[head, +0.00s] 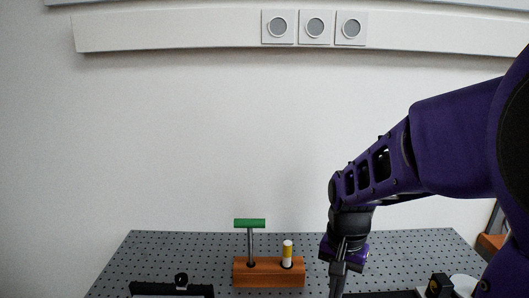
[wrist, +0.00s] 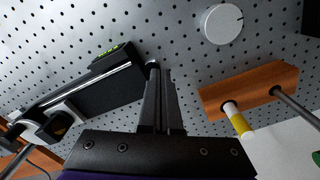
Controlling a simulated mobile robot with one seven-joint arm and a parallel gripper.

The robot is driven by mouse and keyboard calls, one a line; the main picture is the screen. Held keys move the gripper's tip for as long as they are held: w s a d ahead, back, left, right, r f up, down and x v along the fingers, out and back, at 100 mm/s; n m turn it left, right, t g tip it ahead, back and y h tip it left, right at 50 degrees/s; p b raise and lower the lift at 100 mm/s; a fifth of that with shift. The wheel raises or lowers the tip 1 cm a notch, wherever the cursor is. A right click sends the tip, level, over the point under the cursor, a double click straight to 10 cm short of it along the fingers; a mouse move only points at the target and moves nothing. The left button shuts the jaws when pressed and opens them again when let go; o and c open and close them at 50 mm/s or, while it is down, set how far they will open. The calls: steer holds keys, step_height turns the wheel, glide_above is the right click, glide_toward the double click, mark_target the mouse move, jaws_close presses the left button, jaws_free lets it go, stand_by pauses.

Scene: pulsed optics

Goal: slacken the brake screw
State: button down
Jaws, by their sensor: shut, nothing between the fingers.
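My gripper (head: 338,282) points down over the perforated table, right of the wooden block. In the wrist view my gripper (wrist: 159,80) is shut and empty. A dark carriage with a round opening (wrist: 58,122) is at the rail's lower left end. I cannot make out the brake screw for certain. A green-handled T-tool (head: 249,224) stands upright in the wooden block (head: 270,274); its shaft (wrist: 300,110) also shows in the wrist view.
A yellow and white stick (head: 287,253) stands in the block beside the T-tool. A black box with green lettering (wrist: 115,80) lies by the rail. A white disc (wrist: 222,23) sits on the perforated table (head: 190,243). A black part (head: 172,289) is at front left.

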step_height(320, 180, down, 7)
steer(key=b, duration=0.5)
steer(key=shift+r, duration=0.15)
steer(key=shift+w+d, duration=0.2)
steer(key=shift+d, duration=0.1)
stand_by(0.5)
steer(key=shift+s+d+r+p, duration=0.1)
steer(key=shift+s+d+p, duration=0.1)
steer(key=shift+p, duration=0.25)
steer(key=shift+s+d, duration=0.15)
steer(key=shift+d, duration=0.1)
steer(key=shift+s+d+p, duration=0.1)
steer(key=shift+d+p, duration=0.3)
steer(key=shift+p, duration=0.05)
